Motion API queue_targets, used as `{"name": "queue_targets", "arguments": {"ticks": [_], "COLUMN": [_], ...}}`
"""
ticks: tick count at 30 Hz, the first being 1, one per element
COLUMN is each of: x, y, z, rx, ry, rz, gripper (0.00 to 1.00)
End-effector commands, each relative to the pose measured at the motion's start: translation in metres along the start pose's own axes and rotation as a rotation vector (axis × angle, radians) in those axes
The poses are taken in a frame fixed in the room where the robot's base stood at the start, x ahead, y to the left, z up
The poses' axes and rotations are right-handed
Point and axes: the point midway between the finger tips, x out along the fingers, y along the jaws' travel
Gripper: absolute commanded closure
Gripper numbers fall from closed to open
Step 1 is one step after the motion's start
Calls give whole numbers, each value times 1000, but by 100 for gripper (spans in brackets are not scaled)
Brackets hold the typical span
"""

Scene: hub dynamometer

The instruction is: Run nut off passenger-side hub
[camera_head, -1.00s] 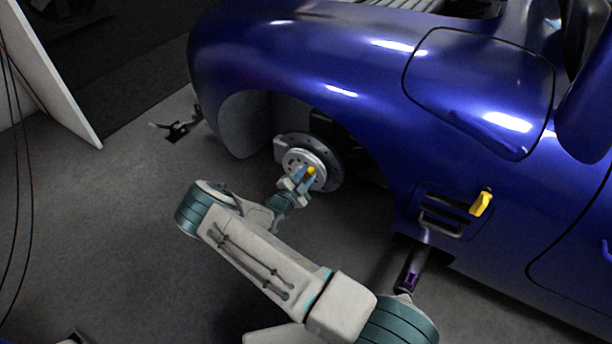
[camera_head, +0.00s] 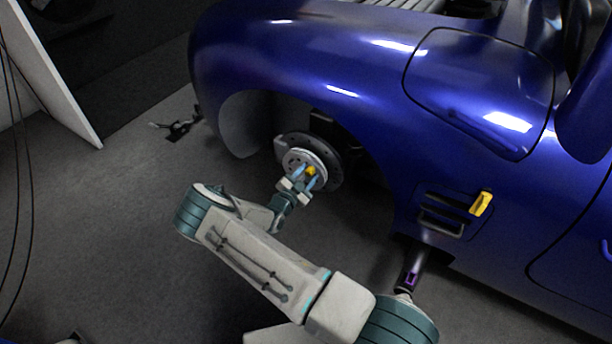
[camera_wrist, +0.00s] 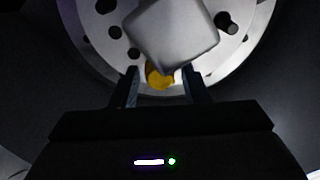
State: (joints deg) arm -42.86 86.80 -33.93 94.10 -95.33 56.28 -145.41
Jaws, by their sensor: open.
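The passenger-side hub (camera_head: 296,158) is a pale round flange with holes in front of a dark brake disc (camera_head: 331,178), inside the blue car's wheel arch. The yellow nut (camera_head: 311,171) is at the hub; it also shows in the wrist view (camera_wrist: 159,77), partly hidden by a grey block-like part (camera_wrist: 172,32) that I cannot identify. My gripper (camera_head: 306,176) is at the hub face with its fingers apart. In the wrist view its two dark fingers (camera_wrist: 161,86) stand on either side of the nut, with visible gaps.
The blue car body (camera_head: 300,60) overhangs the hub. A yellow handle-like piece (camera_head: 481,203) sits by the side vent. A dark post (camera_head: 413,266) stands under the sill. A white panel (camera_head: 52,80) stands at left. The grey floor (camera_head: 100,230) at left is mostly clear.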

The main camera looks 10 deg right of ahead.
Motion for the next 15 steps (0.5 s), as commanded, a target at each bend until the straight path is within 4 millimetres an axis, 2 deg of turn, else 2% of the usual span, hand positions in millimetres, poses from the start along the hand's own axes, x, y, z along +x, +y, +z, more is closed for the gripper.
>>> {"name": "queue_targets", "arguments": {"ticks": [15], "x": [0], "y": [0], "z": [-1], "rx": [586], "ry": [0], "rz": [1], "gripper": [59]}}
